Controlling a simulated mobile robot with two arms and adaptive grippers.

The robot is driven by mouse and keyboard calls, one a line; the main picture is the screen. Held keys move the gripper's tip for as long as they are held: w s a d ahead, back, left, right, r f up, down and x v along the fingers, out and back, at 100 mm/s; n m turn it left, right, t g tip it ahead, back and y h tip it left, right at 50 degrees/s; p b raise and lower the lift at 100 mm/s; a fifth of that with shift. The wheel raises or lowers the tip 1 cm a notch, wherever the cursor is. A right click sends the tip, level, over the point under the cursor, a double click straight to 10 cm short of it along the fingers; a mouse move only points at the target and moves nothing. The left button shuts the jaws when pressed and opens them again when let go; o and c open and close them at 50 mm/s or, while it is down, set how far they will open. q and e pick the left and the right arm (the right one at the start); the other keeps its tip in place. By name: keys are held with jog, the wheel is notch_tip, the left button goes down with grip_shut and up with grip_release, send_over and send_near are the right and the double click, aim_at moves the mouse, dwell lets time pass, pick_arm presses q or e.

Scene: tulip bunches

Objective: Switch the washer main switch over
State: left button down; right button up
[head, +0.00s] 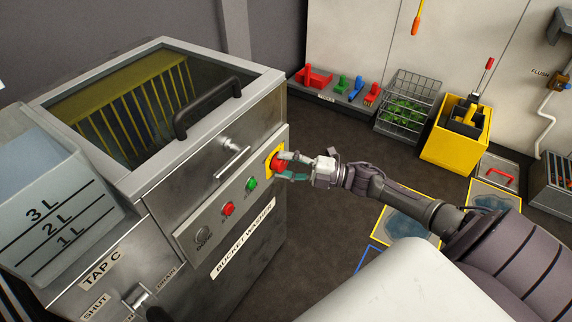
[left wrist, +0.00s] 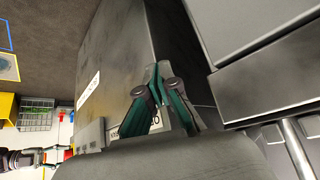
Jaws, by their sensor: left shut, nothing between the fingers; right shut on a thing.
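The bucket washer (head: 245,240) is a grey steel cabinet at the left of the head view. Its main switch (head: 277,164) is a red knob on a yellow plate at the right end of the front panel. My right gripper (head: 285,166) is shut on the red knob, and its fingers partly hide it. In the left wrist view, my right gripper also shows at the lower left beside the red knob (left wrist: 68,154). My left gripper (left wrist: 158,72) is shut and empty, close to grey metal surfaces. It is not in the head view.
Green (head: 251,184) and red (head: 229,209) buttons and a dark dial (head: 203,235) share the panel. A measuring container (head: 40,190) and the TAP C lever (head: 140,300) are at the left. A yellow box (head: 455,145) and wire basket (head: 405,105) stand at the back right.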

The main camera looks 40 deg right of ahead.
dwell(0.4)
jog(key=o, duration=1.2)
jog(key=shift+c, duration=0.2)
jog(key=v, duration=1.2)
jog(key=shift+f, duration=0.15)
jog(key=shift+a, duration=0.1)
